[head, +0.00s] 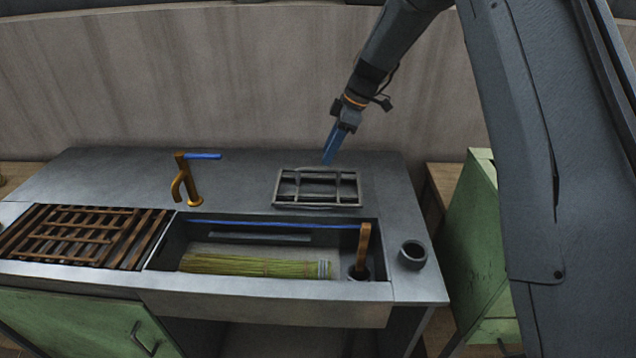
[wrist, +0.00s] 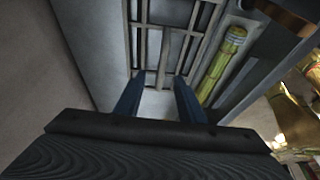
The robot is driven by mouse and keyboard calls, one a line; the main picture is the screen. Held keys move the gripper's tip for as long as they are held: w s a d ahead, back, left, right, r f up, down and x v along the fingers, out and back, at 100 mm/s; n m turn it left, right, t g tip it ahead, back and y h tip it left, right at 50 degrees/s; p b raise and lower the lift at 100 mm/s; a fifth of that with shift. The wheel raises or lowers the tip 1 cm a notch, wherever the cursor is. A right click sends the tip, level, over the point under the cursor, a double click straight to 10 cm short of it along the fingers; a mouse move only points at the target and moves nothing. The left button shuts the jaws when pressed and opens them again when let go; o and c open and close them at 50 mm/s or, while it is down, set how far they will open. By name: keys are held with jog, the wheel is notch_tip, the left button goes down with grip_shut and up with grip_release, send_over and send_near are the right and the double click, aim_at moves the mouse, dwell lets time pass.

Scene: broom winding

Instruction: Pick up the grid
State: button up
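A grey metal grid (head: 318,188) of crossed bars lies on the counter behind the sink basin. It also shows in the wrist view (wrist: 163,62), beyond my fingers. My gripper (head: 329,161) points down near the back edge of the grid and appears a little above it. In the wrist view its two blue fingers (wrist: 159,84) stand apart, with nothing held between them. A bar of the grid shows in the gap between the fingertips. I cannot tell exactly how far the fingertips are from the bars.
The sink basin (head: 285,240) holds a green straw bundle (head: 250,266), a blue stick (head: 285,225) and a wooden handle (head: 363,247) in a dark cup. A dark round pot (head: 412,254) stands at right. A brass faucet (head: 190,185) and a wooden slatted rack (head: 80,236) are left.

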aim_at(319, 167)
jog(key=p+x, duration=0.1)
jog(key=x, duration=0.2)
jog(key=p+x, duration=0.2)
jog(key=x, duration=0.2)
jog(key=shift+s+a+r, duration=0.1)
jog(key=shift+s+a, duration=0.1)
jog(key=shift+a+f+p, duration=0.1)
jog(key=shift+f+p, duration=0.2)
jog(key=shift+p, duration=0.05)
jog(key=shift+f+b, duration=0.3)
jog(key=shift+b, duration=0.2)
dwell(0.3)
grip_shut()
jog(key=shift+w+r, duration=0.1)
dwell(1.2)
